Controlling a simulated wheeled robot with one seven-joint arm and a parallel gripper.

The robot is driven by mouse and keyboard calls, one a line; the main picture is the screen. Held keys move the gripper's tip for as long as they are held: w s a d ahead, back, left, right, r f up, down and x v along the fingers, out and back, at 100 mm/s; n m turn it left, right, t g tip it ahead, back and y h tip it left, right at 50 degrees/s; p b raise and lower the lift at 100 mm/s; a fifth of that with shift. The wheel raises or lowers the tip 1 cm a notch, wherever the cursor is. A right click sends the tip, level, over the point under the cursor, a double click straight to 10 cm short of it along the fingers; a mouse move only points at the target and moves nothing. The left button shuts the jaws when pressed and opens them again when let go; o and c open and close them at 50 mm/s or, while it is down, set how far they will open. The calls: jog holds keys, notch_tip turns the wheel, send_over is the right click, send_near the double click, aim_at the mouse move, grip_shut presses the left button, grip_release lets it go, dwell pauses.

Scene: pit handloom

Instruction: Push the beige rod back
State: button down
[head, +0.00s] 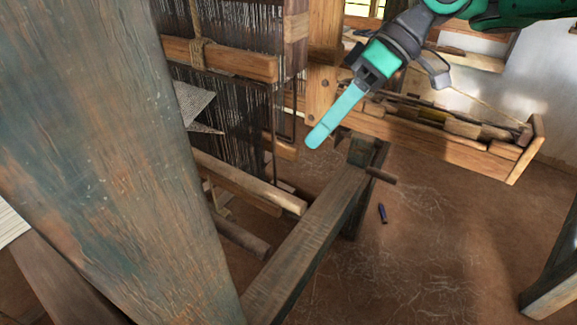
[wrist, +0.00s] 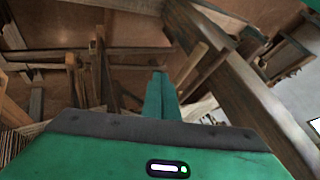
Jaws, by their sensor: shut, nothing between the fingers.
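A beige rod (head: 262,190) with a rounded end lies low in the loom, pointing toward the lower right in the head view. Its far end is hidden behind the loom parts. My gripper (head: 313,143) has its green fingers shut with nothing between them. It points down and left, above and to the right of the rod in the picture, apparently apart from it. In the wrist view the closed fingertips (wrist: 157,75) show among wooden beams. I cannot tell for sure which wooden piece there is the rod.
A thick weathered post (head: 110,150) blocks much of the left. A long loom beam (head: 310,240) runs beside the rod. Dark warp threads (head: 235,110) hang behind. A wooden box (head: 465,145) holds several wooden pieces. A small dark bobbin (head: 383,213) lies on open floor.

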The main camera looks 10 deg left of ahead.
jog(key=s+a+f, duration=0.4)
jog(key=s+a, duration=0.1)
jog(key=shift+s+a+f, duration=0.25)
jog(key=shift+s, duration=0.15)
jog(key=shift+s, duration=0.1)
